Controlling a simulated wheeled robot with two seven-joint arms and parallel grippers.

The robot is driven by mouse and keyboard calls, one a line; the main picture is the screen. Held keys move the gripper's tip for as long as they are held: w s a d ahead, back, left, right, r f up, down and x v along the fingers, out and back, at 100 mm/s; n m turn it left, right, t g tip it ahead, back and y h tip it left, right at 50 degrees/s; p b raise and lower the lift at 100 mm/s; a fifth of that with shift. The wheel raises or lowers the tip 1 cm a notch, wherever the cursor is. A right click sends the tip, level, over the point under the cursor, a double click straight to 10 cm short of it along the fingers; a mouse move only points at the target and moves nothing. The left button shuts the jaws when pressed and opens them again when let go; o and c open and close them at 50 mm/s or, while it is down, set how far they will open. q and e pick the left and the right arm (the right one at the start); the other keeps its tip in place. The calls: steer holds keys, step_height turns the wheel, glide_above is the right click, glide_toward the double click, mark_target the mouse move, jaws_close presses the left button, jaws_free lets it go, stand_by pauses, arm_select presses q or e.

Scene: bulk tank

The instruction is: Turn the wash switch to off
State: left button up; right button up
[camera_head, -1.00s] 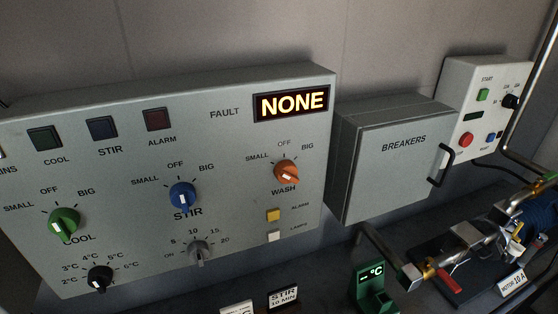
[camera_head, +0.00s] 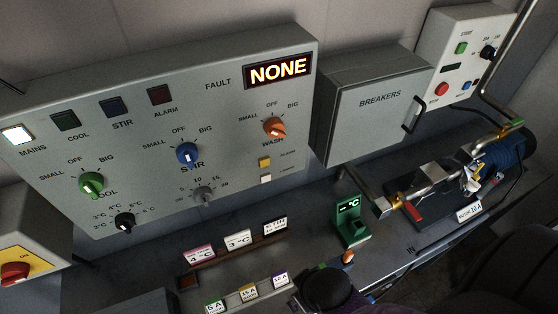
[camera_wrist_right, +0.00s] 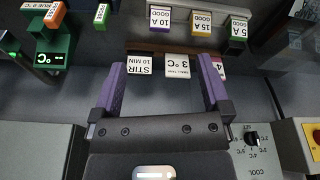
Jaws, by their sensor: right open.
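The wash switch (camera_head: 274,127) is an orange knob on the right part of the grey control panel (camera_head: 225,115). SMALL, OFF and BIG are printed around its top, with WASH below. Its white mark shows on the lower part of the knob, and I cannot tell which setting it is on. My right gripper (camera_wrist_right: 162,62) shows in the right wrist view with its two purple fingers spread, empty, over the bench with its label cards. Part of my right arm shows at the bottom of the head view, below the panel and away from the switch. My left gripper is not in view.
A blue stir knob (camera_head: 187,154) and green cool knob (camera_head: 91,184) sit left of the wash switch. A breakers box (camera_head: 370,105) stands right of the panel. Label cards (camera_head: 238,240) and a green thermometer stand (camera_head: 351,222) are on the bench below. The space before the switch looks clear.

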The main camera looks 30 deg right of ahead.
steer(key=w+p+v, duration=0.2)
steer(key=v, duration=0.6)
steer(key=w+r+p+v, duration=0.1)
steer(key=w+p+v, duration=0.1)
steer(key=v, duration=0.5)
steer(key=t, duration=1.5)
glide_toward(279, 134)
steer(key=w+b, duration=0.1)
steer(key=w, duration=0.9)
steer(key=shift+w+f+b, duration=0.1)
steer(key=shift+w+b, duration=0.1)
steer(key=shift+b, duration=0.2)
